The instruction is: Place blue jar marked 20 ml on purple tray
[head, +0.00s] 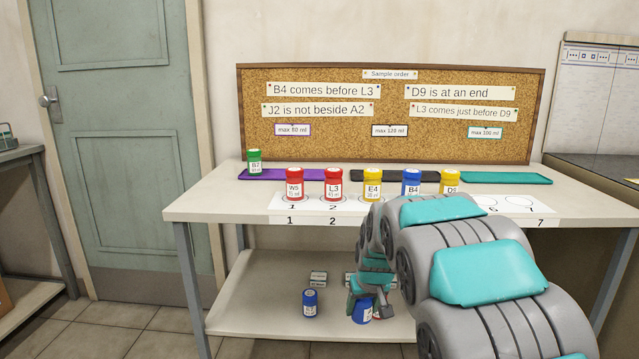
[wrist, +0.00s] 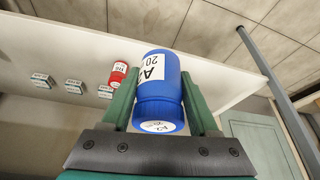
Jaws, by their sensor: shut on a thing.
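My gripper (head: 361,298) is at the lower shelf, below the benchtop. It is shut on a blue jar (head: 360,314), which shows in the wrist view (wrist: 158,100) between the green fingers, its label reading A2 and 20 ml. I cannot tell whether the jar touches the shelf. The purple tray (head: 300,175) lies on the benchtop at the back left. A green-capped jar marked B7 (head: 254,163) stands at its left end, and the rest of the tray's visible surface is bare.
Red jars W5 (head: 295,185) and L3 (head: 333,185), yellow E4 (head: 372,185), blue B4 (head: 411,183) and yellow D9 (head: 450,182) line the benchtop. Black (head: 385,175) and teal (head: 505,178) trays lie behind. Another blue jar (head: 310,303) and a red jar (wrist: 118,73) stand on the lower shelf.

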